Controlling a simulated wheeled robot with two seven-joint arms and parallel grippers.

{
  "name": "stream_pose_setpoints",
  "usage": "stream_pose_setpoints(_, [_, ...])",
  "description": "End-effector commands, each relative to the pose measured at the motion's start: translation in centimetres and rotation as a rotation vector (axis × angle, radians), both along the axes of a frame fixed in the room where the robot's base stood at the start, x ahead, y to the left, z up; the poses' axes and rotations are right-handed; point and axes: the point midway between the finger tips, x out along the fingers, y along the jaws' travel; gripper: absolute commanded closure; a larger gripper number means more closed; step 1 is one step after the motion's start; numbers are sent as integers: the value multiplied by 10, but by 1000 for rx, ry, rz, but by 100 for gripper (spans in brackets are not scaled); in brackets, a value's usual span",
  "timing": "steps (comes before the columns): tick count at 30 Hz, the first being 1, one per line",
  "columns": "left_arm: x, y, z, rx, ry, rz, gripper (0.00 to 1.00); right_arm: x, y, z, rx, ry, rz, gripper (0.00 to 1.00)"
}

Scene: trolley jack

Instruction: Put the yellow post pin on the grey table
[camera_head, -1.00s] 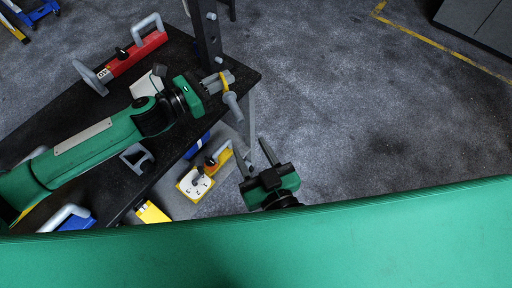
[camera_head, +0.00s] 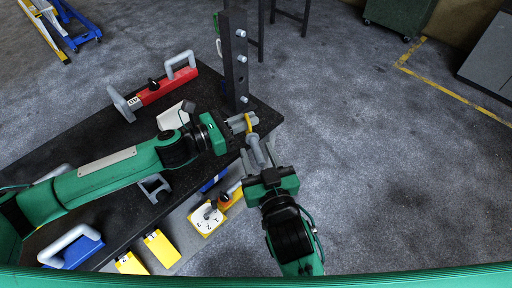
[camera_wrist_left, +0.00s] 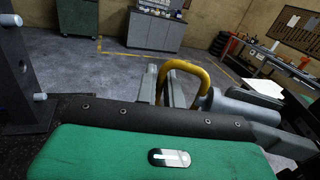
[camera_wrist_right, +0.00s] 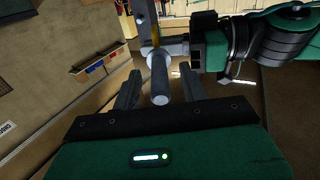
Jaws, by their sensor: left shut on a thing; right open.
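The yellow post pin (camera_head: 257,151) has a yellow loop handle and a grey shaft. My left gripper (camera_head: 240,123) is shut on it near the yellow loop, which also shows in the left wrist view (camera_wrist_left: 188,68). The shaft points away from the left gripper, in the air at the table's right end. My right gripper (camera_head: 257,158) is open, with its fingers on either side of the shaft. In the right wrist view the shaft (camera_wrist_right: 160,80) lies between the spread fingers; contact cannot be told. The dark grey table (camera_head: 105,143) lies under my left arm.
A dark upright post (camera_head: 235,60) with grey pegs stands at the table's far right corner. A red-bodied tool (camera_head: 155,92) and a grey bracket (camera_head: 155,187) are on the table. A yellow-and-white numbered block (camera_head: 207,217) sits lower down. Open floor lies to the right.

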Motion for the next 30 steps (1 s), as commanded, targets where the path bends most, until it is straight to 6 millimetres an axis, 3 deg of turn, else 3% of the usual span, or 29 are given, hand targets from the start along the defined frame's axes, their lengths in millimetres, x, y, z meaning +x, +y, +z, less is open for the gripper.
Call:
stream_pose_setpoints(6, [0,0,1,-1,0,0,100,17,5,0,-2,-2,0,57])
stream_pose_setpoints(17, [0,0,1,-1,0,0,100,21,6,0,-1,1,0,57])
stream_pose_setpoints(24, [0,0,1,-1,0,-1,100,20,6,0,0,0,0,100])
stream_pose_setpoints(27, [0,0,1,-1,0,-1,100,20,7,0,0,0,1,100])
stream_pose_setpoints(28, [0,0,1,-1,0,-1,85,20,7,1,1,-2,1,100])
stream_pose_setpoints(30, [0,0,1,-1,0,-1,71,20,7,1,1,-2,1,100])
